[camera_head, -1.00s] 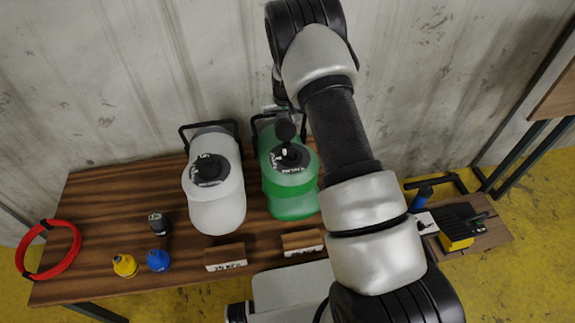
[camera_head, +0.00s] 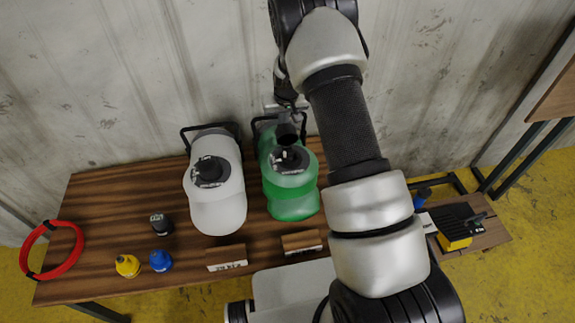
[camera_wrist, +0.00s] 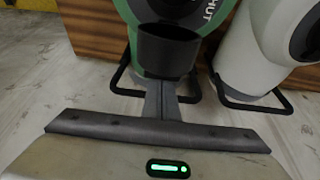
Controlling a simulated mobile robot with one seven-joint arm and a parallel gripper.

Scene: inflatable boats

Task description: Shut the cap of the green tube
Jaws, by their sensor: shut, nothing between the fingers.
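The green tube (camera_head: 292,207) stands on the wooden table, a rounded green body with a black collar (camera_head: 297,165) on top. Its black cap (camera_head: 288,134) stands raised above the collar's back edge, not seated on it. In the wrist view the cap is a dark cup (camera_wrist: 168,52) in front of the green body (camera_wrist: 188,12). My gripper (camera_head: 286,103) is shut and empty, just behind the cap. In the wrist view its narrow fingers (camera_wrist: 162,92) point at the cap, which hides their tips; I cannot tell whether they touch.
A white tube (camera_head: 217,210) with its own black top stands left of the green one. Small bottles, a yellow one (camera_head: 127,265) and a blue one (camera_head: 161,260), stand further left. Wooden label blocks (camera_head: 302,242) sit in front. The wall (camera_head: 120,70) is close behind.

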